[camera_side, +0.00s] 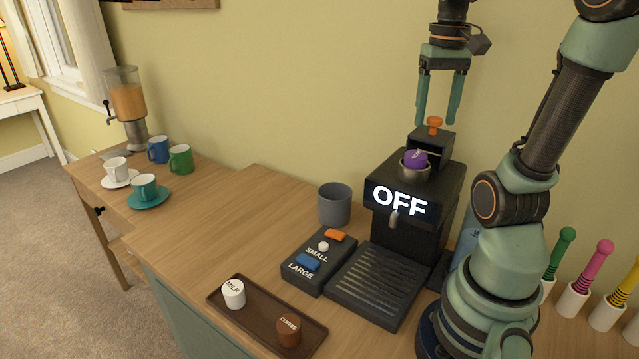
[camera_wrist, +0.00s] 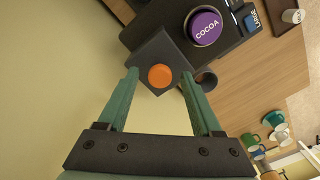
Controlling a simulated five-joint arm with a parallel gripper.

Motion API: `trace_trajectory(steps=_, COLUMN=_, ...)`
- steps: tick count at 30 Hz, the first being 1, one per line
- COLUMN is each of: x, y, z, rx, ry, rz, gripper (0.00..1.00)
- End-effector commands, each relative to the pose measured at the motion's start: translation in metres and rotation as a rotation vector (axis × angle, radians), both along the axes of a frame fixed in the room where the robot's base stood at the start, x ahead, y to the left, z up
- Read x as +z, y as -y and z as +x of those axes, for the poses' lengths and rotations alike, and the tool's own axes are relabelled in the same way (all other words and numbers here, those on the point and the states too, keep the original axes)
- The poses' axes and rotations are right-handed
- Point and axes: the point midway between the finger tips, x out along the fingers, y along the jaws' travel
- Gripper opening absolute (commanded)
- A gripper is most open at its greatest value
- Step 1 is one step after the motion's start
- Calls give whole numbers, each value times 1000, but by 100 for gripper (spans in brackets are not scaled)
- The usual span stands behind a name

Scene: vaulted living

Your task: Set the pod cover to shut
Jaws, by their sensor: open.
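The black coffee machine (camera_side: 390,235) shows "OFF" on its front. Its dark pod cover (camera_side: 431,143) is open, sitting behind the pod seat, with an orange knob (camera_side: 434,122) on top. A purple cocoa pod (camera_side: 416,158) sits in the round metal seat (camera_side: 403,172), uncovered. My gripper (camera_side: 437,115) points down just above the cover, open and empty. In the wrist view my gripper's fingers (camera_wrist: 159,74) are spread to either side of the orange knob (camera_wrist: 160,76); I cannot tell whether they touch the cover. The cocoa pod (camera_wrist: 205,27) is beyond the cover there.
A grey cup (camera_side: 335,204) and a button box (camera_side: 318,262) stand left of the machine. A tray (camera_side: 262,323) holds milk (camera_side: 233,293) and coffee (camera_side: 288,332) pods. Several coloured handles in white holders (camera_side: 573,300) stand at right. The wall is close behind the machine.

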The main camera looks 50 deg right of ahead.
Motion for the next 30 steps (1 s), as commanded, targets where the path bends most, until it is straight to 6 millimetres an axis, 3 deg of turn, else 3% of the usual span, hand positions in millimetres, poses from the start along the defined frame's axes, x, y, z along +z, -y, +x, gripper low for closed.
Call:
trace_trajectory(steps=2, x=0, y=0, z=0, rx=0, ry=0, rz=0, gripper=67)
trace_trajectory(steps=7, x=0, y=0, z=0, rx=0, ry=0, rz=0, gripper=2)
trace_trajectory(steps=30, x=1, y=0, z=0, rx=0, ry=0, rz=0, gripper=0)
